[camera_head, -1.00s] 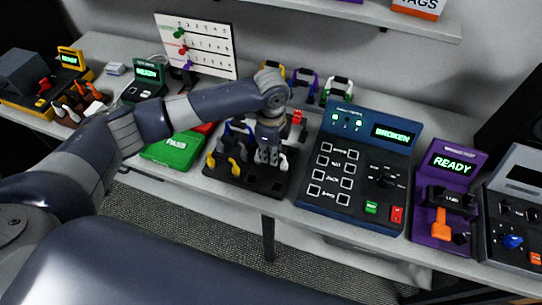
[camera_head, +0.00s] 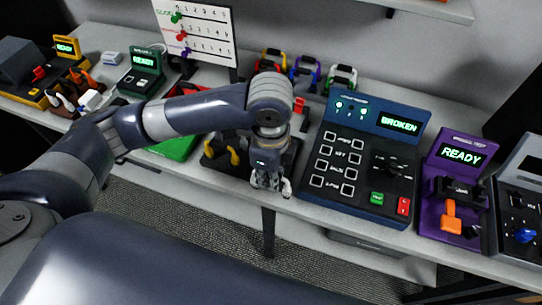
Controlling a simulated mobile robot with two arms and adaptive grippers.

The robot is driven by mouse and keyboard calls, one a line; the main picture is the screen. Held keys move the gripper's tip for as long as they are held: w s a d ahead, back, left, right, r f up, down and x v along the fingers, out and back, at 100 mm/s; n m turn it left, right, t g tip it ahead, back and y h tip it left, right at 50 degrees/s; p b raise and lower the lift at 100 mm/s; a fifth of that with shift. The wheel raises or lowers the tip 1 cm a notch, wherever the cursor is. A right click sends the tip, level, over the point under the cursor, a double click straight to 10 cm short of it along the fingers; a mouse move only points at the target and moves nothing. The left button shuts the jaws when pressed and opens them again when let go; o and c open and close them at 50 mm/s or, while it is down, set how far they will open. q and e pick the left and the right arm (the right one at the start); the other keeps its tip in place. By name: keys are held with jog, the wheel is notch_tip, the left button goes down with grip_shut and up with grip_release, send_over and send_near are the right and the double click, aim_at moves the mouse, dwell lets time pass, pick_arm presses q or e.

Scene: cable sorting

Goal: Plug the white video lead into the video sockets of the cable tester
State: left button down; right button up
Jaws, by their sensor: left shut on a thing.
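The cable tester (camera_head: 392,152) is the dark blue box right of my left gripper. Its lit screen reads BROKEN, and two columns of square sockets (camera_head: 340,163) line its left half. The socket labels are too small to read surely. My left gripper (camera_head: 270,186) points down near the front edge of the table, left of the tester and apart from it. It is shut on the white video lead (camera_head: 287,188), of which only a small white part shows beside the fingers. My right gripper is out of view.
A black tray (camera_head: 216,164) with a yellow lead (camera_head: 233,156) lies partly behind my left arm. A green box (camera_head: 178,147) is left of it. A purple tester (camera_head: 453,180) reading READY stands at the right. Coloured cable holders (camera_head: 305,72) stand behind.

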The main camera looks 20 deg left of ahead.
pick_arm(q)
jog(key=s+r+p, duration=0.3)
jog(key=shift+d+r, duration=0.15)
jog(key=shift+d, duration=0.25)
dwell(0.5)
